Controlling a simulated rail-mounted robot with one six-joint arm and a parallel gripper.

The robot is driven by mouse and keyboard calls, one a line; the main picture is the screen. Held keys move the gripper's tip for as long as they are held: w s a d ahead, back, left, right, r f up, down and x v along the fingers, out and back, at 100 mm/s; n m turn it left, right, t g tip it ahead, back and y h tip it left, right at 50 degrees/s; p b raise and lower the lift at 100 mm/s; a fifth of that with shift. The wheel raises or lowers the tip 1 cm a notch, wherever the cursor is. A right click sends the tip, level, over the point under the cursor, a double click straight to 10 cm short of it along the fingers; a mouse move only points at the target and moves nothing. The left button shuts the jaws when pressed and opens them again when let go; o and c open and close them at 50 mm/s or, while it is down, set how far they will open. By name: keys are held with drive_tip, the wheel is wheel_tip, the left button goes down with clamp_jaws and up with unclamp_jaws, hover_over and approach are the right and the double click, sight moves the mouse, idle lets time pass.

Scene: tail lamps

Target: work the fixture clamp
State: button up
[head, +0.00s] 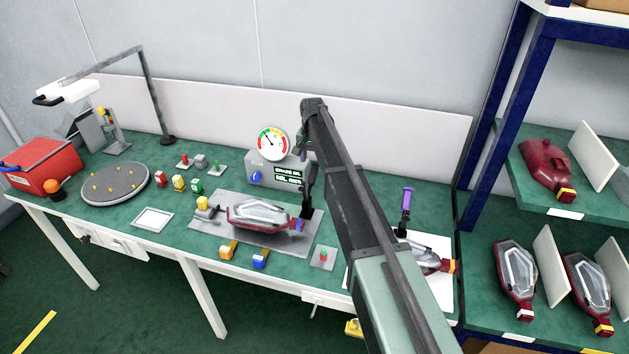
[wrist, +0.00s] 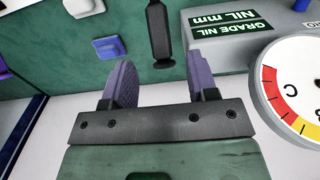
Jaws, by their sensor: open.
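A tail lamp (head: 260,215) with a clear lens and dark red housing lies on a grey fixture plate (head: 215,235). A black clamp (head: 308,190) stands upright at the lamp's right end. Its black handle (wrist: 158,35) shows in the wrist view, just beyond and between my fingertips, apart from both. My gripper (wrist: 162,78) is open with its two purple-grey fingers spread and nothing between them. In the head view my gripper is mostly hidden behind my arm, above the clamp. The clamp's lower end is out of the wrist view.
A grey box with a round dial (head: 271,141) stands behind the fixture; its dial (wrist: 290,100) is close on the right in the wrist view. A purple handle (head: 405,205) stands by another lamp (head: 432,262). Coloured blocks lie in front. Shelves (head: 490,170) rise at right.

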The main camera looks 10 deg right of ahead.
sight(313, 172)
wheel_tip(313, 172, down, 7)
drive_tip(key=b, duration=0.5)
drive_tip(key=shift+r, duration=0.2)
drive_tip(key=shift+c, duration=0.3)
clamp_jaws()
